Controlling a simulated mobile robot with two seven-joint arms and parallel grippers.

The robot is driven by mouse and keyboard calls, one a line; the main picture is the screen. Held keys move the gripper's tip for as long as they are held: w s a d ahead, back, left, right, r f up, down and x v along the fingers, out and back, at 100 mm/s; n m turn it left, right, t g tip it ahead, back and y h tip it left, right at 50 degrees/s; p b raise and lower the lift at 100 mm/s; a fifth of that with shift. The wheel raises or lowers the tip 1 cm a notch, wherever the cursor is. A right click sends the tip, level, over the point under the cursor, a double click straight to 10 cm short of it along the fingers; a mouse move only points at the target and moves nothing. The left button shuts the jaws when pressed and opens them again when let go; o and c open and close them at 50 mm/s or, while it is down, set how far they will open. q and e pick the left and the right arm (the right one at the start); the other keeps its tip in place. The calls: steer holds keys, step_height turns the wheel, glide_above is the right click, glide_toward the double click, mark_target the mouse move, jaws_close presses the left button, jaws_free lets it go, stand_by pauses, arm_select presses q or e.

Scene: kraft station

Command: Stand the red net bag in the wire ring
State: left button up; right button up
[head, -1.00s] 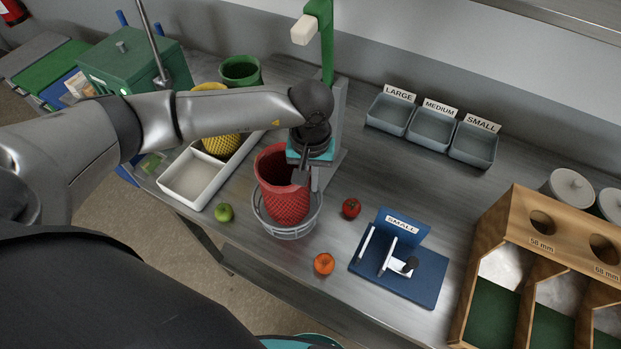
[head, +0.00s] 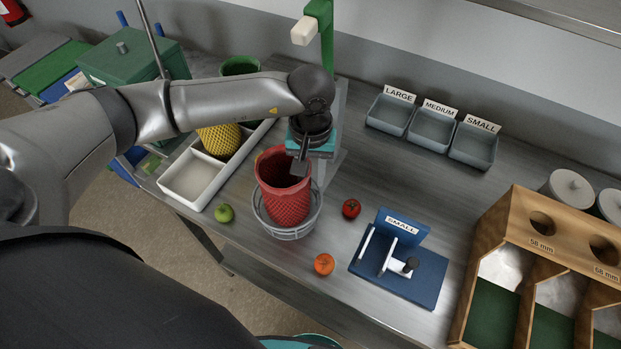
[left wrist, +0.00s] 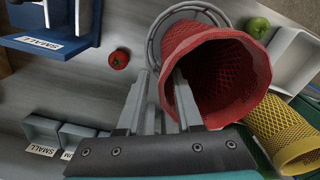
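The red net bag (head: 284,190) stands nearly upright, mouth up, with its lower part inside the wire ring (head: 290,233) on the bench. In the left wrist view the bag (left wrist: 225,75) shows its open mouth, and part of the ring (left wrist: 160,35) shows behind it. My left gripper (head: 301,168) is at the bag's rear right rim, pointing down. In the left wrist view its fingers (left wrist: 162,76) are apart, one inside the mouth and one outside, with the rim between them. I see no pinch on the rim. My right gripper is not in view.
A green apple (head: 224,213), a tomato (head: 351,208) and an orange (head: 324,264) lie around the ring. A blue stand marked SMALL (head: 425,283) is at right. A white tray (head: 187,207) with a yellow net bag (head: 220,140) is at left. A green post (head: 327,45) rises behind.

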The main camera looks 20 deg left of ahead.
arm_select(q)
step_height(320, 180, up, 10)
steer(key=b, duration=0.1)
steer(key=shift+s+f, duration=0.1)
steer(key=shift+f, duration=0.05)
stand_by(0.5)
